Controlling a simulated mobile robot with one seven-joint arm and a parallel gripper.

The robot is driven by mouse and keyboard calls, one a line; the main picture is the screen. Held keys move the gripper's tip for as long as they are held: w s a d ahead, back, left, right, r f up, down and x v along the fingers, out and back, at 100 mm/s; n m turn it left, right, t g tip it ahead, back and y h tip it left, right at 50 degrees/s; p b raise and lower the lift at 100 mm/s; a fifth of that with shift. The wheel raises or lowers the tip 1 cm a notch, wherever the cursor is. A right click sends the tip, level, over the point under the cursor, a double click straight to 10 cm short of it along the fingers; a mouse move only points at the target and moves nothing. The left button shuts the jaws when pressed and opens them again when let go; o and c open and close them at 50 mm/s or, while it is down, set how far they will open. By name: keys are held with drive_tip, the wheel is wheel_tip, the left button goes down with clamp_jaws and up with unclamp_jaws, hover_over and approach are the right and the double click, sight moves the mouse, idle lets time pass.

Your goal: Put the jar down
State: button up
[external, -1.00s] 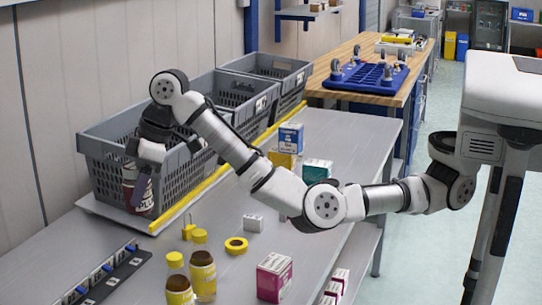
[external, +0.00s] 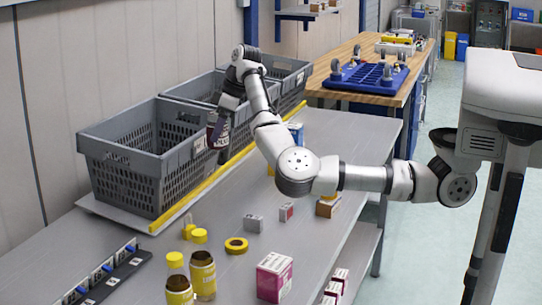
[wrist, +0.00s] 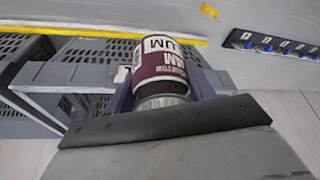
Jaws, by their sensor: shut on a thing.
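The jar (external: 219,136) has a dark red and white label that reads plum jam. My gripper (external: 224,117) is shut on it. In the external view the jar hangs by the right end of the front grey crate (external: 125,150), near the second crate (external: 196,91). I cannot tell how high it is or whether it touches anything. In the wrist view the jar (wrist: 160,58) sits between the two fingers of my gripper (wrist: 162,92), its glass end towards the palm. The crates are to its left there.
A yellow strip (external: 180,207) runs along the crates' front. Yellow-capped jars (external: 202,270), a yellow tape roll (external: 236,246), a pink box (external: 274,277) and small boxes (external: 253,223) stand on the grey bench (external: 225,283).

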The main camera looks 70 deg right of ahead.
drive_tip(key=shift+d+f, duration=0.2)
drive_tip(key=shift+f, duration=0.15)
wheel_tip(320, 180, down, 19)
drive_tip(key=shift+f+p, duration=0.15)
drive_tip(key=shift+p, duration=0.95)
drive_tip(key=shift+f, duration=0.15)
drive_tip(key=o, duration=1.2)
drive_tip(key=shift+a+r, duration=0.1)
drive_tip(key=shift+r, duration=0.15)
drive_tip(key=b+v, duration=0.1)
drive_tip(key=v, duration=1.1)
drive_tip(key=shift+s, duration=0.15)
